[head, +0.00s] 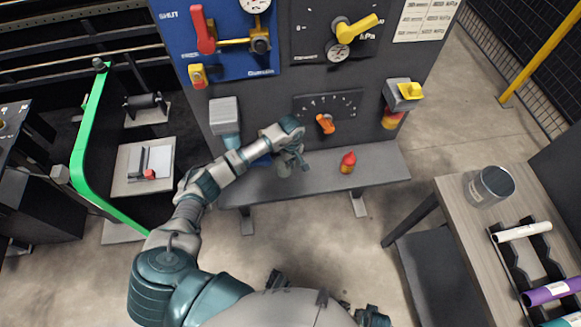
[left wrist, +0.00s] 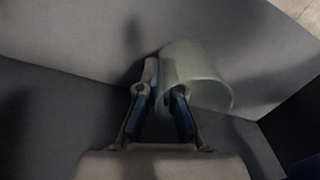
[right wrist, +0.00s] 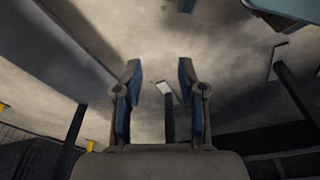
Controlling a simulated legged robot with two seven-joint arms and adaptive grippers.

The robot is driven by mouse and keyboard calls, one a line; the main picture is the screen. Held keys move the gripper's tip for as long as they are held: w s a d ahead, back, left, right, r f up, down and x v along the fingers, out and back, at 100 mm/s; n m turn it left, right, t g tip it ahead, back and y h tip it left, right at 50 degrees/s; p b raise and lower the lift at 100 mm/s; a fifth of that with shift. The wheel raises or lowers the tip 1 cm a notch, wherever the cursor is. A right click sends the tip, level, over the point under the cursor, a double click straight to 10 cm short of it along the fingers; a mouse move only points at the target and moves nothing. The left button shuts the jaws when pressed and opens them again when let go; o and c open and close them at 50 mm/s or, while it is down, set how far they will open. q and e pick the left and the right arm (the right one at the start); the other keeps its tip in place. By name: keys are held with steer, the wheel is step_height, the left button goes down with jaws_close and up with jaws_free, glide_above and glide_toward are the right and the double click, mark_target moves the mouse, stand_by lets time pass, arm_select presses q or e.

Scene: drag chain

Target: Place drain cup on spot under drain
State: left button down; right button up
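The drain cup, a translucent pale green cup (left wrist: 210,85), shows in the left wrist view at my left gripper (left wrist: 162,68). The two fingertips are nearly together, with the cup's wall between them. In the head view the cup (head: 284,168) is small and partly hidden by my left gripper (head: 294,152), over the grey shelf (head: 375,168). I cannot tell whether the cup touches the shelf. A blue patch (head: 262,160) shows beside my left forearm, partly covered. A grey box (head: 224,110) with a teal lower part is on the panel above it. My right gripper (right wrist: 158,85) is open and empty.
An orange handle (head: 325,124) sticks out above. A table (head: 455,207) at the right holds a clear jar (head: 488,186) and rolls. A green-edged frame (head: 84,125) stands at the left.

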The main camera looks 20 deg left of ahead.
mark_target(284, 167)
arm_select(q)
step_height(284, 167, down, 3)
steer(key=shift+s+a+r, duration=0.1)
steer(key=shift+r, duration=0.05)
steer(key=shift+a, duration=0.25)
steer(key=c, duration=1.3)
jaws_free()
steer(key=shift+d, duration=0.1)
steer(key=shift+d, duration=0.1)
